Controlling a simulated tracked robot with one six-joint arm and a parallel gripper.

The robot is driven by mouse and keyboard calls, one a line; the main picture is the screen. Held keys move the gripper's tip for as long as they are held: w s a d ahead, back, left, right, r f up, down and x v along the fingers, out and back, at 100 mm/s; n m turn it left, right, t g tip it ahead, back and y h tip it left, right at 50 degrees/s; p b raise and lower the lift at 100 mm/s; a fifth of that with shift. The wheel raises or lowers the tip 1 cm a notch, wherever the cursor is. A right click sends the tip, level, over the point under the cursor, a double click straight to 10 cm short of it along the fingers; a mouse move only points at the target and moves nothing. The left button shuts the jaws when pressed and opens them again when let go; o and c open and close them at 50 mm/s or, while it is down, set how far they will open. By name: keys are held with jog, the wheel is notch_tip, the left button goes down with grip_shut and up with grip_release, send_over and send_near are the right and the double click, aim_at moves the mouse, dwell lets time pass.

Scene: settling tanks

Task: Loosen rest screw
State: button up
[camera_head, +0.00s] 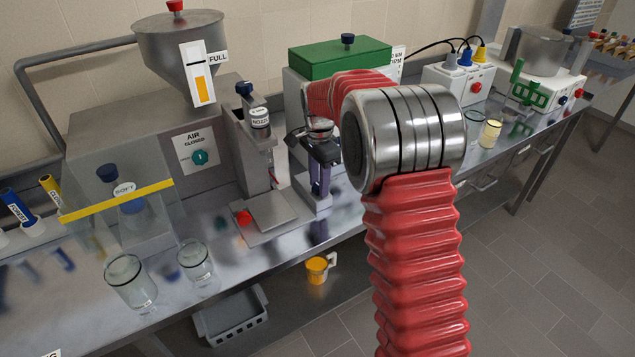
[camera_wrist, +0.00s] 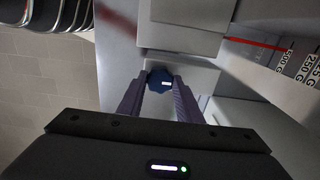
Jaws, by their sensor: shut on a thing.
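The rest screw appears to be a dark blue knob (camera_wrist: 161,80) with a small pale label too small to read. In the wrist view it sits between my fingertips, against a grey metal block (camera_wrist: 182,70). My gripper (camera_wrist: 159,88) is shut on this knob, with one purple finger on each side. In the head view my gripper (camera_head: 320,190) points down at the bench, just right of the nozzle machine (camera_head: 258,150). There its fingers stand at a small grey block (camera_head: 311,203), and the knob cannot be made out.
Left of my arm stand a hopper (camera_head: 180,45) marked FULL, a clear guard with a yellow bar (camera_head: 118,202), and two empty glasses (camera_head: 130,282). A green-topped box (camera_head: 340,57) stands behind my arm. A yellow mug (camera_head: 317,270) is below the bench edge.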

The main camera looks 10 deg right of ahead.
jog(key=shift+s+a, duration=0.1)
jog(key=shift+a, duration=0.1)
jog(key=shift+d, duration=0.2)
jog(key=shift+n, duration=0.4)
jog(key=shift+d, duration=0.1)
jog(key=n, duration=0.6)
jog(key=shift+d+n, duration=0.15)
jog(key=shift+n, duration=0.25)
jog(key=n, duration=1)
jog(key=shift+r, duration=0.1)
jog(key=shift+n, duration=0.3)
jog(key=shift+w, duration=0.2)
